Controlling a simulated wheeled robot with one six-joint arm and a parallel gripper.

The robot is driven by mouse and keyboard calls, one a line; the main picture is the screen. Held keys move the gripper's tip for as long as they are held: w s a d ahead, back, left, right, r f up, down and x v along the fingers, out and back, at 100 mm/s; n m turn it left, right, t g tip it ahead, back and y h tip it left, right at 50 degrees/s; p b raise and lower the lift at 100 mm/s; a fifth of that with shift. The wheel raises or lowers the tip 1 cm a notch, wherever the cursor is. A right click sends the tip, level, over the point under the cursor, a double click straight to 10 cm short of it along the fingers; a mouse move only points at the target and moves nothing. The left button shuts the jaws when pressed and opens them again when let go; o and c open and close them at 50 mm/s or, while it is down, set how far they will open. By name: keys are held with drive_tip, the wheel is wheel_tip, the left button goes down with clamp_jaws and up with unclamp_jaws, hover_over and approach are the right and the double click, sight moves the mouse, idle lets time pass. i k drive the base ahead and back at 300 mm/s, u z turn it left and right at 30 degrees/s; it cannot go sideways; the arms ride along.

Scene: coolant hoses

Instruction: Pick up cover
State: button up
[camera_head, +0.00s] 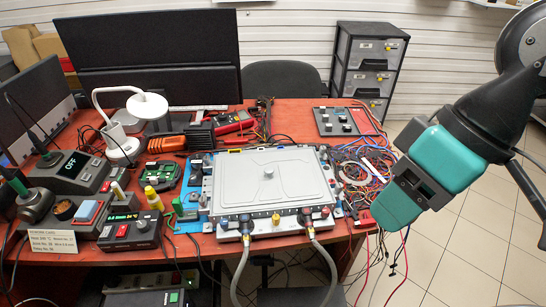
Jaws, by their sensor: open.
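The cover (268,190) is a flat light grey plate with a round knob (268,172) at its middle. It lies on top of a unit in the centre of the red table. My gripper (385,212) is teal and dark, to the right of the cover and apart from it, over the table's right edge. It is open and I see nothing held in it. Its far finger is partly hidden. Two hoses (238,272) run from fittings on the unit's front edge and hang down over the table's front.
A tangle of coloured wires (365,165) lies right of the unit. A white lamp (122,142), a soldering station (72,172) and several devices crowd the left. A black panel (342,122) lies behind. Drawers (368,62) stand beyond the table. Tiled floor (462,240) is clear at right.

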sight(284, 179)
drive_tip(key=z, duration=0.05)
drive_tip(key=k, duration=0.5)
drive_tip(key=u, duration=2)
drive_tip(key=k, duration=0.95)
drive_tip(key=z, duration=1.2)
drive_tip(key=i, duration=1)
